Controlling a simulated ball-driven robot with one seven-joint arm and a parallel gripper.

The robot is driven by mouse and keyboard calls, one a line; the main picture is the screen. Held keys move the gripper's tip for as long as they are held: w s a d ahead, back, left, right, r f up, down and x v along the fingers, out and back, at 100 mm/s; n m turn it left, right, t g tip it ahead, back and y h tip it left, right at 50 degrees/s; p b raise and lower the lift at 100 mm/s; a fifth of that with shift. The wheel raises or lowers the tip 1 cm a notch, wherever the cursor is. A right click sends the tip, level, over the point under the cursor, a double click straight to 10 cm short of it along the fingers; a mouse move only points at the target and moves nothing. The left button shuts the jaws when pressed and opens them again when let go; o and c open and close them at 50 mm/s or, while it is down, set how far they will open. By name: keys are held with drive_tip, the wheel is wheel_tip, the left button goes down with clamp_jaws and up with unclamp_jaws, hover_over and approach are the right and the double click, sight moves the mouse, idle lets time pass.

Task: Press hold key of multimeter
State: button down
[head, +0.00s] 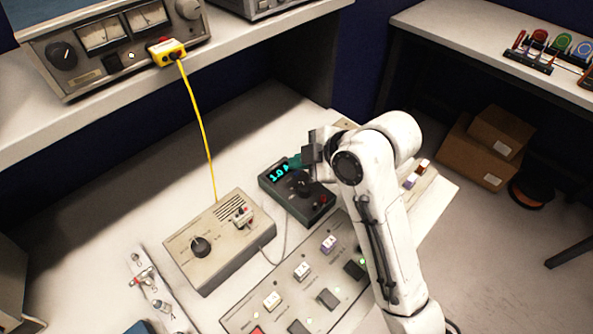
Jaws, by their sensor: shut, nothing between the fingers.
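The multimeter (318,205) is a dark handheld unit with a lit cyan display, a black dial and red jacks at its lower end. It lies on the white bench in the middle of the head view. My gripper (297,161) is at the upper right edge of the multimeter, beside the display, and is shut with nothing in it. It covers part of that edge, and I cannot make out the hold key. I cannot tell whether the fingertips touch the multimeter.
A beige box with a knob (214,243) stands left of the multimeter. A panel of switches and buttons (290,318) lies in front. A yellow cable (203,130) runs from a yellow connector (166,51) on the shelf.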

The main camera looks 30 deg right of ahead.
drive_tip(key=shift+f, duration=0.1)
drive_tip(key=shift+f, duration=0.35)
drive_tip(key=shift+f+b, duration=0.3)
idle(0.8)
drive_tip(key=shift+r, duration=0.1)
drive_tip(key=shift+r+p, duration=0.65)
drive_tip(key=shift+p, duration=0.2)
drive_tip(key=shift+r+p, duration=2.3)
drive_tip(key=shift+r, duration=0.2)
